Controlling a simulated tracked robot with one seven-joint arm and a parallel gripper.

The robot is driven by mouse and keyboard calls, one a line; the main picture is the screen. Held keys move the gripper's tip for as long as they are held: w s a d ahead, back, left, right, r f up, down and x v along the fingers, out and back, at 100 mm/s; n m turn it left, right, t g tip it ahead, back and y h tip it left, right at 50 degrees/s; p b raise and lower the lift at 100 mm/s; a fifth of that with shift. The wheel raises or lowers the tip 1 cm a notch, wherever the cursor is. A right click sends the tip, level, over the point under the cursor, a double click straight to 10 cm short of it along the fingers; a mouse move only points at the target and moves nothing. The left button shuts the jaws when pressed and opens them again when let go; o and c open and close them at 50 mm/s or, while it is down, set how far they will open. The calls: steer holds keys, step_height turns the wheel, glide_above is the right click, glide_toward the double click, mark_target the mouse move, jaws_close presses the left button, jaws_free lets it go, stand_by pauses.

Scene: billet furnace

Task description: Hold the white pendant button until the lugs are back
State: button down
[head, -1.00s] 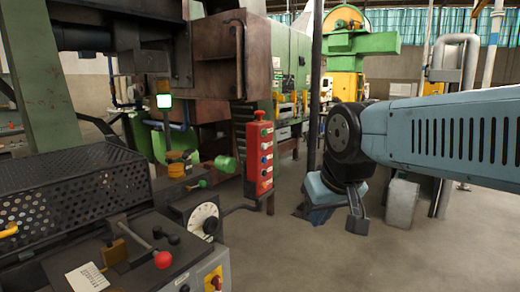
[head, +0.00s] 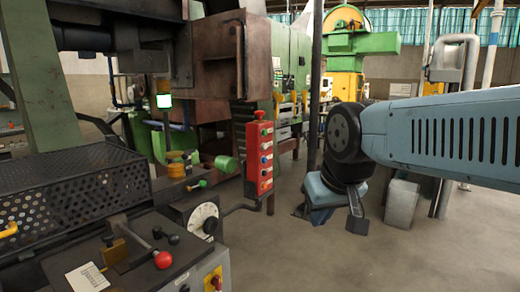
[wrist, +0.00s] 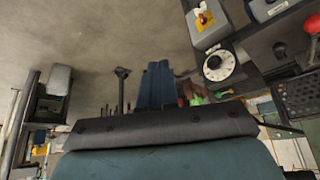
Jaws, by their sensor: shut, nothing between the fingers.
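The red pendant (head: 260,158) hangs upright left of centre in the head view, with a column of small coloured buttons on its face. The buttons are too small to single out the white one surely. My gripper (head: 350,205) is to the right of the pendant and lower, pointing down, with clear space between them. It is shut and empty. In the wrist view my gripper (wrist: 157,85) juts up from the bottom middle, and a bit of red that may be the pendant shows just right of it. I cannot make out the lugs.
A control desk with a white dial (head: 204,220) and a red-knobbed lever (head: 162,259) stands at the front left. A perforated black guard (head: 75,188) is behind it. A dark post (head: 315,85) rises behind my wrist. The floor between desk and gripper is clear.

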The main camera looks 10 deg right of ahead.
mark_target(264, 147)
stand_by(0.6)
steer(key=w+a+r+m+t+y, duration=0.1)
steer(key=w+r+m+t+y, duration=0.15)
steer(key=w, duration=0.85)
steer(key=w+a+r+m+t+y, duration=0.1)
steer(key=w+m, duration=0.3)
steer(key=w, duration=0.6)
steer(key=w+d+f+m+t+h, duration=0.2)
steer(key=w+d+m, duration=0.7)
steer(key=w+d, duration=0.3)
steer(key=w, duration=0.3)
steer(key=shift+w+d, duration=0.3)
steer(key=shift+w, duration=0.1)
steer(key=shift+f+t+h, duration=0.1)
steer(key=shift+t+h, duration=0.15)
steer(key=w+a, duration=0.5)
steer(key=w, duration=0.1)
steer(key=shift+w+a, duration=0.3)
steer(key=shift+w, duration=0.1)
steer(key=shift+w+a, duration=0.1)
